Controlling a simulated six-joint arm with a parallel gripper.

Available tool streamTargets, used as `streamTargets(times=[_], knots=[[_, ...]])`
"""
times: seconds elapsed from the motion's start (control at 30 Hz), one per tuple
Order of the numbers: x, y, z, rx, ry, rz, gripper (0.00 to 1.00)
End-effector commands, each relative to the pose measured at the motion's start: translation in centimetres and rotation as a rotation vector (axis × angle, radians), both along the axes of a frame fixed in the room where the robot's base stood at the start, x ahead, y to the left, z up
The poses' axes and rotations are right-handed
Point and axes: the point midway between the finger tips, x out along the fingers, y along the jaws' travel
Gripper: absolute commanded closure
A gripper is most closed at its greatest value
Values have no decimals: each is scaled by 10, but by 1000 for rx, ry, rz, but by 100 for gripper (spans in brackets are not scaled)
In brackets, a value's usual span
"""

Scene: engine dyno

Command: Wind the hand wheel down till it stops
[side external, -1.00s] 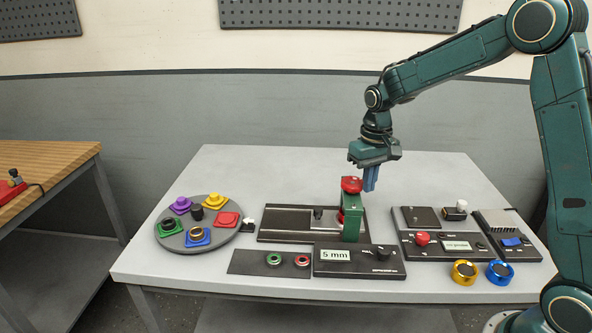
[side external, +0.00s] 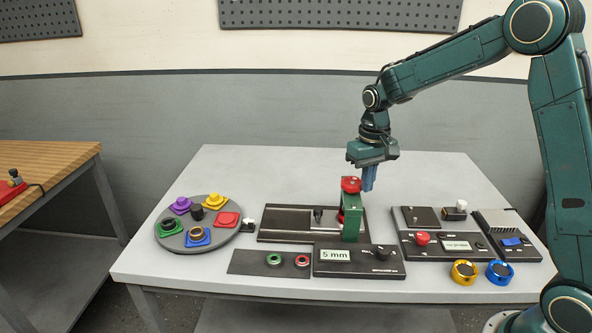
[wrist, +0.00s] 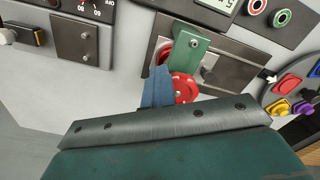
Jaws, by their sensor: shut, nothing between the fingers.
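The red hand wheel (side external: 351,184) sits on top of a green upright press frame (side external: 350,216) on a dark base plate (side external: 285,224). In the wrist view the red wheel (wrist: 183,88) shows just beside the blue fingers, partly hidden by them. My gripper (side external: 368,188) points down with its blue fingers shut and empty, right at the wheel's right side. I cannot tell whether the fingers touch the wheel. A small dark part (side external: 318,214) stands on the base plate left of the frame.
A display box reading 5 mm (side external: 336,255) with a knob is in front of the press. A round tray (side external: 200,247) of coloured parts is at left. A control panel (side external: 460,249) and gold (side external: 464,271) and blue (side external: 499,271) rings are at right. The table behind is clear.

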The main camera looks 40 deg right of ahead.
Motion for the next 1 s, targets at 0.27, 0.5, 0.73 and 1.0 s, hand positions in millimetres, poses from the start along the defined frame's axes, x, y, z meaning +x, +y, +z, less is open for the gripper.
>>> streamTargets(times=[0.27,0.5,0.73,1.0], knots=[[3,6,1,0,-12,6,100],[4,11,1,1,-13,6,100],[4,16,1,1,-13,6,100],[6,21,1,0,-12,6,100]])
